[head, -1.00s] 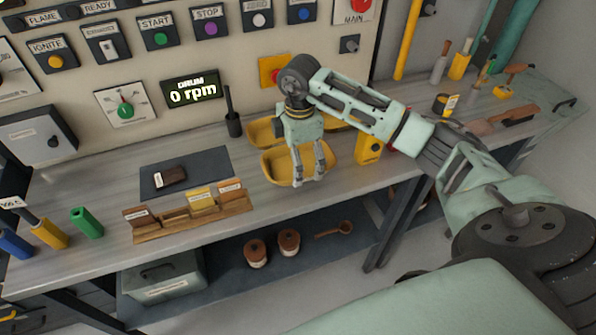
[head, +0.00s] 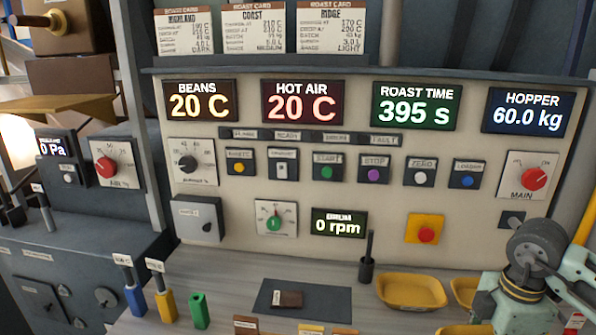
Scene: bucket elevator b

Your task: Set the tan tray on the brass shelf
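Three mustard-yellow trays sit on the bench at lower right in the head view: one in full view (head: 411,291), one partly behind my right arm (head: 463,291), and one cut off by the bottom edge (head: 462,330). I cannot single out a tan one by colour. A flat brass-coloured shelf (head: 58,106) juts out at the upper left, and nothing shows on top of it. The wrist end of my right gripper (head: 507,315) is at the lower right, beside the trays. Its fingers are below the frame. My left gripper is not in view.
The control panel (head: 335,245) stands behind the bench. A dark mat (head: 335,300) with a small brown block (head: 288,299) and a black upright holder (head: 367,262) are on the bench. Blue, yellow and green handles (head: 199,310) stand at left. A grey cabinet (head: 60,230) is below the shelf.

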